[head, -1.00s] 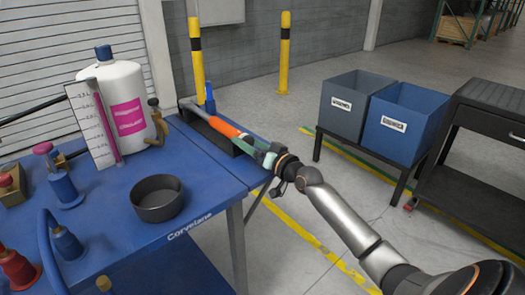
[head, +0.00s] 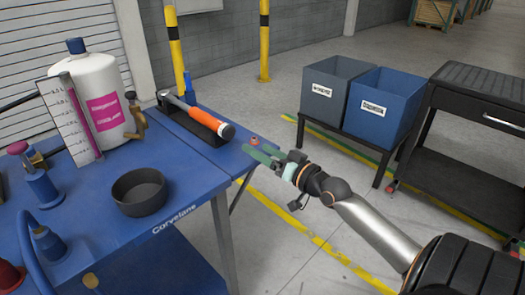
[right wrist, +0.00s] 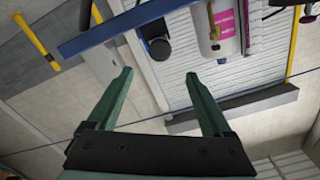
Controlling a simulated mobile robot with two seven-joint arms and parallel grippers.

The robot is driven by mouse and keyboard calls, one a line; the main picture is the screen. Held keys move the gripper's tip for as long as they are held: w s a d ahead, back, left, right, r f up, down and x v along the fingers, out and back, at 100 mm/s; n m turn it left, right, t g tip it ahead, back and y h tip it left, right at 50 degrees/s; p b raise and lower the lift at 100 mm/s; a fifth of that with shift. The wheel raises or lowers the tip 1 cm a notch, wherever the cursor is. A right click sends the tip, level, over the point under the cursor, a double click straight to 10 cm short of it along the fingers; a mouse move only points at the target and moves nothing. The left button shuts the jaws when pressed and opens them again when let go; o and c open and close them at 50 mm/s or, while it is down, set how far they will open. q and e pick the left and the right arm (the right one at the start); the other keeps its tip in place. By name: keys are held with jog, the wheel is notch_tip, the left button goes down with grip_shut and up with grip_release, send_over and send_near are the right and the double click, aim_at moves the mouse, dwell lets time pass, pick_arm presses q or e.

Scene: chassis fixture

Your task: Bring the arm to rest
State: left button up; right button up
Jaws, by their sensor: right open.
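My right arm comes in from the lower right in the head view. Its gripper (head: 256,155) has green fingers and hangs just off the right edge of the blue bench (head: 165,233). In the right wrist view the two fingers of my right gripper (right wrist: 158,73) stand wide apart with nothing between them. A hammer (head: 204,122) with an orange handle lies in a black holder at the back of the bench, apart from the gripper. A small reddish knob-like thing (head: 254,141) shows by the fingers; I cannot tell what it is. My left gripper does not show.
A black round bowl (head: 139,198) and a white bottle (head: 98,95) with a pink label stand on the bench. A grey bin (head: 328,98) and a blue bin (head: 384,108) stand on a rack at the right, beside a black cart (head: 470,150). Open floor lies between.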

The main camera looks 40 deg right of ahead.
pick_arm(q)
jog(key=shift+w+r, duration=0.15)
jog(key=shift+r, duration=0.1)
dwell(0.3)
pick_arm(e)
jog(key=s+a+f+n+g+p, duration=0.2)
jog(key=s+a+f+g+p, duration=0.15)
jog(key=s+a+f, duration=0.35)
jog(key=s+a+f+n+g+p, duration=0.1)
jog(key=s+a+f+g+p, duration=0.15)
jog(key=a+f+p, duration=0.4)
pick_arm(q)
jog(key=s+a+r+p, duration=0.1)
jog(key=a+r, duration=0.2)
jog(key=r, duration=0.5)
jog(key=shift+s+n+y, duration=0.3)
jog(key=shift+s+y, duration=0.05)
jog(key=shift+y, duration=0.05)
pick_arm(e)
jog(key=s+a+f+n+g+y, duration=0.1)
jog(key=s+a+f+n+g, duration=0.1)
jog(key=s+a+f, duration=0.5)
jog(key=s+a+n, duration=0.1)
jog(key=s+a, duration=0.2)
jog(key=s, duration=0.1)
jog(key=shift+s+f+g, duration=0.2)
jog(key=shift+s+g, duration=0.2)
